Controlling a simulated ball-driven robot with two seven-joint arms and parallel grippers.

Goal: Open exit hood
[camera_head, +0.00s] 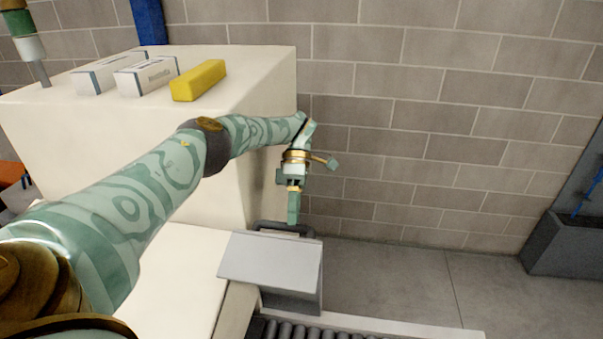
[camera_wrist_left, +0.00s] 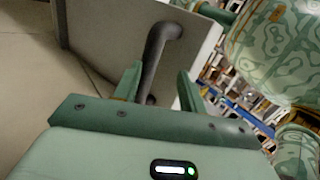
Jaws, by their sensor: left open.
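The exit hood (camera_head: 270,258) is a grey box with a sloped lid at the machine's outlet, above a roller conveyor. Its dark bar handle (camera_head: 284,227) is on the far side of the lid in the head view. My left gripper (camera_head: 293,215) points down just above the handle. In the left wrist view my left gripper (camera_wrist_left: 157,82) is open, and the handle (camera_wrist_left: 154,62) shows between its two fingers. I cannot tell whether they touch. The hood's grey panel (camera_wrist_left: 110,30) shows behind the handle. My right gripper is not in view.
The cream machine body (camera_head: 255,75) stands to the left, with a yellow block (camera_head: 199,81) and two white boxes (camera_head: 147,76) on top. A roller conveyor (camera_head: 300,331) runs below the hood. A brick wall (camera_head: 430,120) is behind; the floor (camera_head: 390,285) right of the hood is clear.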

